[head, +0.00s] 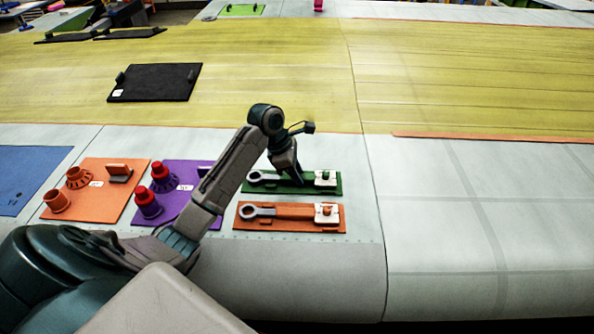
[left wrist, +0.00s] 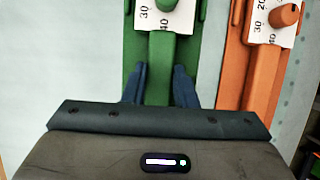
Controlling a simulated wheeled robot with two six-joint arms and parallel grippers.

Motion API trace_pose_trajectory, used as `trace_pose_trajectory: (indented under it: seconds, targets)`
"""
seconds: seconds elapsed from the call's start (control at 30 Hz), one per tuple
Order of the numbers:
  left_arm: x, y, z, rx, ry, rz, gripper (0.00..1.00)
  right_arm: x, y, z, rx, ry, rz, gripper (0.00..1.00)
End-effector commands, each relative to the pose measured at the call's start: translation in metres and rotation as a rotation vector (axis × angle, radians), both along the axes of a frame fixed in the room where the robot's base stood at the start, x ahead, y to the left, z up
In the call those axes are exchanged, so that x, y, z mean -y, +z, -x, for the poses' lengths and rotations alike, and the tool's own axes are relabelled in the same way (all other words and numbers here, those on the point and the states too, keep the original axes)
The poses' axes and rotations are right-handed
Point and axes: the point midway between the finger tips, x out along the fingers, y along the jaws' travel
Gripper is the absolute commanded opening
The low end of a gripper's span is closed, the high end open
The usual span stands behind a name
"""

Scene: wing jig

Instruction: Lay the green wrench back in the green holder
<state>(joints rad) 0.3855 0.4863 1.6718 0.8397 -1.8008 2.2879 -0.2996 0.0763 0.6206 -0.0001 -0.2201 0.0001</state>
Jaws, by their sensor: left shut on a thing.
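The green holder (head: 333,191) lies on the grey wing surface, with a white scale card and a green knob at its right end. The green wrench (head: 268,178) is along it, its ring at the left end. My left gripper (head: 291,180) points down over the holder's middle. The left wrist view shows its two dark fingers (left wrist: 159,88) on either side of the green wrench (left wrist: 159,65), shut on its handle. The wrench is lined up with the holder (left wrist: 133,30); whether it rests fully down I cannot tell. My right gripper is not in view.
Purple (head: 180,208) and orange (head: 95,205) boards with upright parts lie to the left. A black board (head: 155,85) lies behind. The wing to the right is clear.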

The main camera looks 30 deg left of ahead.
Motion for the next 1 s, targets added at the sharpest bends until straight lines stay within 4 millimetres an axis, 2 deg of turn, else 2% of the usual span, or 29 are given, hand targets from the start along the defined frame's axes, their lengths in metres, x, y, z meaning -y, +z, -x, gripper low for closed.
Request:
trace_pose_trajectory:
  seconds: [0.2, 0.23, 0.33, 0.6, 0.73, 0.87, 1.0]
  targets:
    - [0.0, 0.0, 0.0, 0.002, -0.001, 0.0, 0.0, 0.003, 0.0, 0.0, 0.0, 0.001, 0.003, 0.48]
    - [0.0, 0.0, 0.0, 0.002, -0.001, 0.0, 0.31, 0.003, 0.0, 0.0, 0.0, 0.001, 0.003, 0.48]
    - [0.0, 0.0, 0.0, 0.001, 0.0, 0.0, 0.5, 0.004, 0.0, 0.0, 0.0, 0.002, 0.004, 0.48]
    - [0.0, -0.001, 0.0, -0.001, 0.001, -0.001, 0.5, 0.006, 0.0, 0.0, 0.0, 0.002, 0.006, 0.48]
    - [-0.004, 0.006, 0.001, 0.002, 0.002, -0.002, 0.5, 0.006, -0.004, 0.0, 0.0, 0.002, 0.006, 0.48]
    - [-0.011, 0.024, 0.006, 0.004, 0.001, -0.005, 0.5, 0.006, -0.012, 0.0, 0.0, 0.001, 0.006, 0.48]
    - [-0.02, 0.052, 0.011, 0.005, 0.0, -0.006, 0.5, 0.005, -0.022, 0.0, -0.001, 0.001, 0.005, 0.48]
